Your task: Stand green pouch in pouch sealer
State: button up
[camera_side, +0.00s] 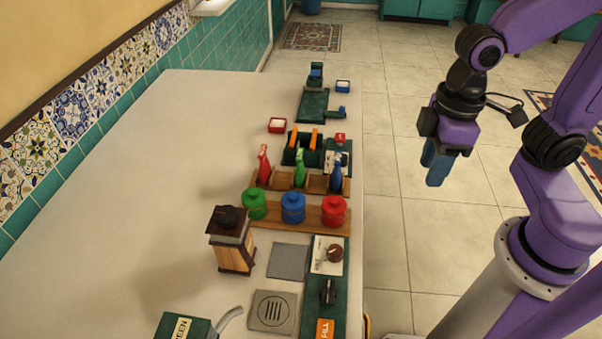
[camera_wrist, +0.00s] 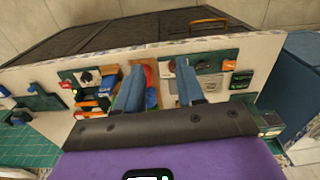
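The green pouch appears to be the slim green upright item (camera_side: 300,168) in the side view, standing between a red one (camera_side: 263,165) and a blue one (camera_side: 336,177) in a wooden rack (camera_side: 317,184). A dark green device with two orange bars (camera_side: 303,149) sits just behind the rack; it may be the pouch sealer, but I cannot tell for sure. My gripper (camera_side: 436,168) hangs over the floor, right of the table and well apart from both. In the wrist view its two blue fingers (camera_wrist: 159,82) are spread with nothing held between them.
Lidded green (camera_side: 254,204), blue (camera_side: 293,208) and red (camera_side: 334,211) jars stand on a wooden shelf in front of the rack. A wooden grinder-like box (camera_side: 232,240) stands left of them. The table's left side (camera_side: 130,230) is clear.

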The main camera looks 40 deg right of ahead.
jog(key=w+a+m, duration=0.3)
jog(key=w+m, duration=0.2)
jog(key=w, duration=0.3)
jog(key=w+a+m, duration=0.3)
jog(key=w+m, duration=0.1)
jog(key=w, duration=0.5)
jog(key=m, duration=1)
send_over(300, 153)
notch_tip(300, 153, down, 3)
notch_tip(300, 153, down, 17)
jog(key=shift+a+r, duration=0.1)
grip_shut()
